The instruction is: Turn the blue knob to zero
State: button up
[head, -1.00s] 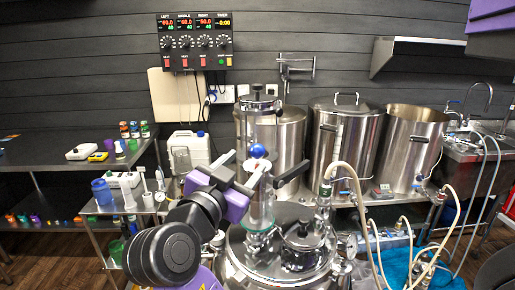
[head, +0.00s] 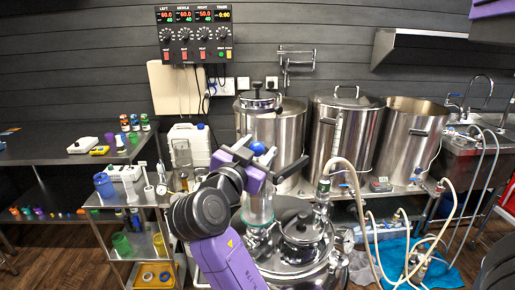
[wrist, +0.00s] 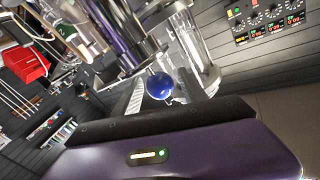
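The blue knob is a shiny blue ball (head: 257,149) at the top of a clear glass column (head: 259,208) on the steel vessel in front of me. In the wrist view the blue knob (wrist: 159,86) lies just beyond my purple palm. My gripper (head: 262,157) is around the knob, with dark fingers on either side. In the wrist view a gap shows between the knob and the right finger; contact on the left side is unclear. My gripper looks open. No zero mark is visible near the knob.
A control panel (head: 195,36) with several dials and red displays hangs on the wall. Tall steel kettles (head: 342,142) stand behind the vessel (head: 300,262). Pale hoses (head: 358,195) rise close on the right. A side table with small items (head: 80,150) stands at the left.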

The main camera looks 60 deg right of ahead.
grip_shut()
jog(key=shift+n+t, duration=0.3)
